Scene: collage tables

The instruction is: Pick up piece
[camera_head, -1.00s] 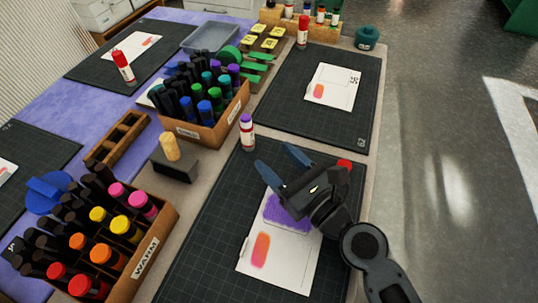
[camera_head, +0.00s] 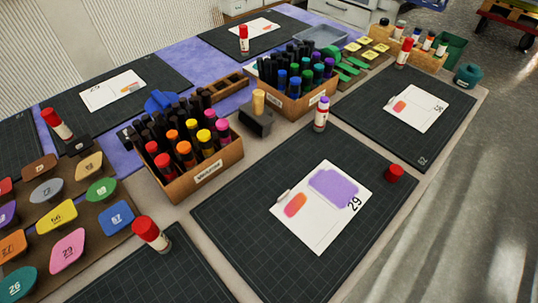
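Several coloured, numbered pieces lie on a brown board (camera_head: 100,248) at the left edge. They include a pink piece marked 29 (camera_head: 67,250), a yellow piece (camera_head: 56,216), a blue piece marked 57 (camera_head: 116,217), a green piece (camera_head: 102,189) and a teal piece (camera_head: 20,283). The task does not say which piece is meant. A white card marked 29 (camera_head: 318,232) lies on the near dark mat (camera_head: 250,225), with a purple patch and an orange-red patch on it. My gripper is not in view.
A wooden box of warm-coloured markers (camera_head: 207,175) and a box of cool-coloured ones (camera_head: 288,103) stand mid-table. A red cap (camera_head: 394,173) lies at the mat's right.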

